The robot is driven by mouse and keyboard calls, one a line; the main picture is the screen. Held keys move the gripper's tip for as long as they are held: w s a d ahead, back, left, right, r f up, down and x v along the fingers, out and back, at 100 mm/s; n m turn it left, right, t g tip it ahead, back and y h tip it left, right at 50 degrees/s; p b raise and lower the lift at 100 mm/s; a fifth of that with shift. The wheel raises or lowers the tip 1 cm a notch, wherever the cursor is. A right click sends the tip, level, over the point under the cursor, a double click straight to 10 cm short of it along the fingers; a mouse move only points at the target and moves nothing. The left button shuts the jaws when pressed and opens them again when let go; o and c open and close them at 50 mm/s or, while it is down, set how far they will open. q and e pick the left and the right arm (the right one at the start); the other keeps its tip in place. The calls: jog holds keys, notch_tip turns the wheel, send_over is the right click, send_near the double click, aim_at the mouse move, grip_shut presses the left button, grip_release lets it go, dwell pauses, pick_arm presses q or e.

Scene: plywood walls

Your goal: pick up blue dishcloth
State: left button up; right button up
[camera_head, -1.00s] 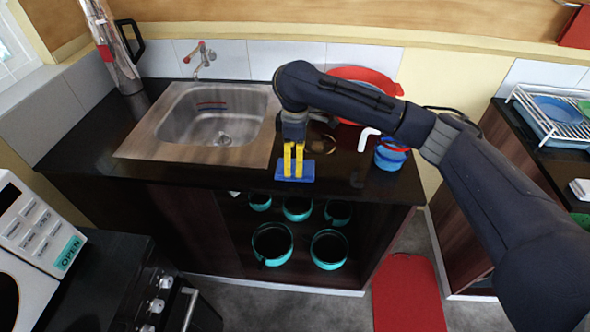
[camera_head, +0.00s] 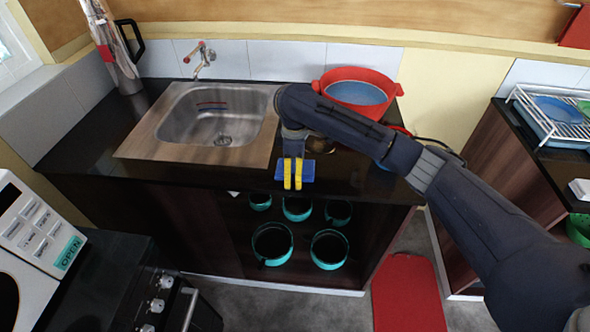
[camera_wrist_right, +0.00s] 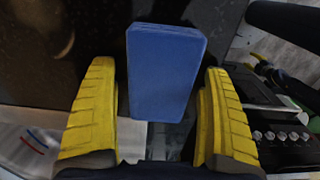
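The blue dishcloth (camera_head: 308,171) looks like a flat, rectangular blue block. It lies on the dark counter near its front edge, right of the sink. My right gripper (camera_head: 293,186) is over it, with its two yellow fingers pointing down and hiding part of it. In the right wrist view the dishcloth (camera_wrist_right: 163,75) shows between the open yellow fingers (camera_wrist_right: 158,68), with a gap on the left and a very narrow one on the right. I cannot tell whether the fingers touch it.
A metal sink (camera_head: 222,120) with a wooden surround is left of my right gripper. A red pot (camera_head: 325,80) stands behind my right arm. Teal pots (camera_head: 272,242) sit on the shelf below. A microwave (camera_head: 35,240) is at the lower left.

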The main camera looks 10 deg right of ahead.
jog(key=c, duration=1.1)
jog(key=shift+c, duration=0.2)
notch_tip(320, 180, up, 20)
dwell(0.3)
jog(key=o, duration=0.6)
jog(key=c, duration=0.6)
